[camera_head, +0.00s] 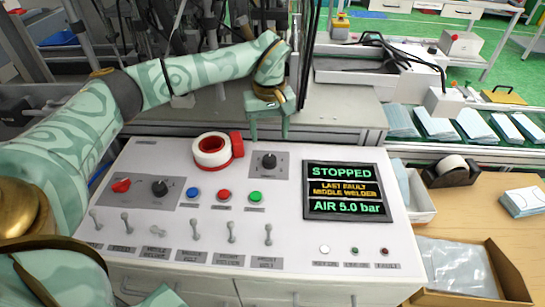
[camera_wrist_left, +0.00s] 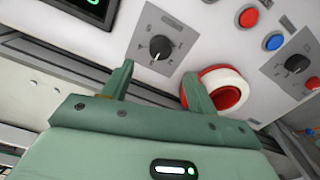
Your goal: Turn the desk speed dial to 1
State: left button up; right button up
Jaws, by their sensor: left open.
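A black dial (camera_head: 269,160) sits on a grey plate at the back of the sloped control desk (camera_head: 300,230), left of the screen. It also shows in the left wrist view (camera_wrist_left: 160,47), with a white pointer line and small marks around it too small to read. Another black dial (camera_head: 160,187) sits further left on the desk, beside a red knob (camera_head: 121,185). I cannot read which is labelled speed. My left gripper (camera_head: 269,133) is open and empty, behind and above the nearer dial, not touching it; its fingertips (camera_wrist_left: 157,78) point toward it. My right gripper is not in view.
A red and white tape roll (camera_head: 212,150) lies on the desk close left of the nearer dial. The screen (camera_head: 346,190) reads STOPPED, AIR 5.0 bar. Blue, red and green buttons and several toggle switches are in front. A tape dispenser (camera_head: 452,172) stands right.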

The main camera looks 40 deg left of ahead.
aim_at(269, 158)
pick_arm(q)
notch_tip(269, 158, down, 9)
jog(key=b, duration=0.2)
jog(key=shift+r+b, duration=0.15)
jog(key=shift+b, duration=0.15)
jog(key=shift+s, duration=0.1)
jog(key=shift+r, duration=0.1)
jog(key=c, duration=1)
